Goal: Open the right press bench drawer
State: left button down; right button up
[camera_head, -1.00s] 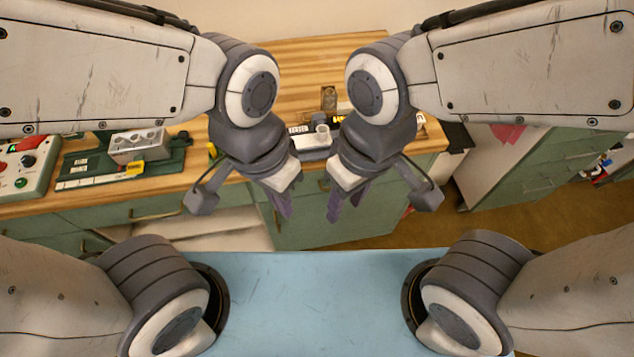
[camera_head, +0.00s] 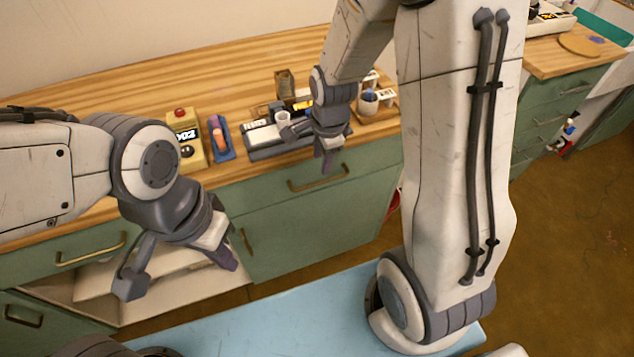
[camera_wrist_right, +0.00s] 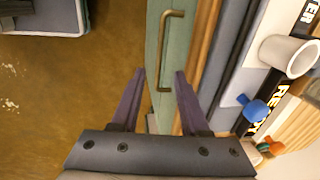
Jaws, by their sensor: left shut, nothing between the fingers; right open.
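The right press bench drawer (camera_head: 265,200) is a green front under the wooden worktop, and it looks closed. Its brass bar handle (camera_head: 318,181) also shows in the right wrist view (camera_wrist_right: 163,55). My right gripper (camera_head: 328,168) is in front of the worktop edge, close to the handle. In the right wrist view my open right gripper (camera_wrist_right: 160,72) has its two purple fingers apart and empty, with the handle ahead between their lines. I cannot tell any contact. My left gripper (camera_head: 230,262) is shut and empty, low in front of the bench, left of the drawer.
On the worktop (camera_head: 120,125) stand a yellow box with a red button (camera_head: 186,135), a blue holder (camera_head: 221,140) and a grey tray (camera_head: 265,142) near the right gripper. Another green cabinet (camera_head: 552,112) stands at the right.

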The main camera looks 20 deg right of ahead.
aim_at(318, 182)
jog(key=f, duration=0.3)
jog(key=w+f, duration=0.1)
jog(key=f, duration=0.2)
jog(key=w+f+b, duration=0.1)
jog(key=f, duration=0.2)
jog(key=shift+f, duration=0.35)
grip_shut()
dwell(1.0)
